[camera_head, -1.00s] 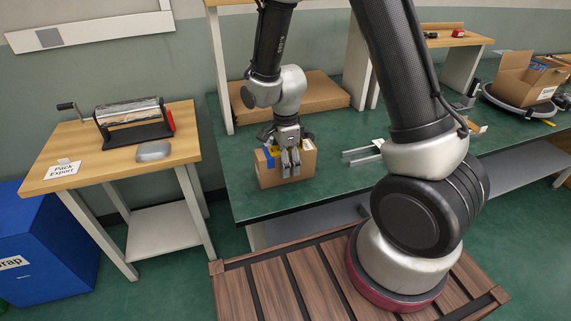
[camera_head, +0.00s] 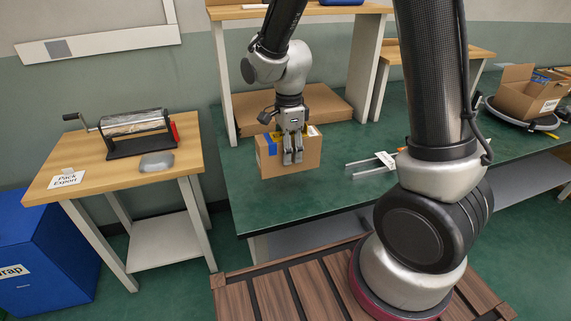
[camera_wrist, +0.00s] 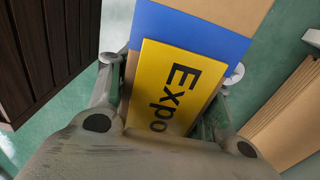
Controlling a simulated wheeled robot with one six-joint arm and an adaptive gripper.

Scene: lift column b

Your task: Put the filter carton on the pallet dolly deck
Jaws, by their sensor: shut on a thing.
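The filter carton (camera_head: 290,158) is a brown box with blue tape and a yellow label. It hangs a little above the green bench top (camera_head: 250,205). My gripper (camera_head: 293,158) points down and is shut on it, fingers over its near face. In the wrist view the carton (camera_wrist: 225,12) sits between the fingers (camera_wrist: 168,100), with a yellow label reading "Expo" and a blue band. The pallet dolly deck (camera_head: 285,295), of dark brown slats, is at the bottom, in front of the bench; its dark slats (camera_wrist: 40,50) show at the wrist view's left.
A flat brown carton (camera_head: 320,103) lies behind, under a wooden shelf (camera_head: 350,10). Metal rails (camera_head: 368,163) lie right of the carton. A side table (camera_head: 110,165) with a roll dispenser and a blue bin (camera_head: 45,245) stand left. An open box (camera_head: 530,92) is far right.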

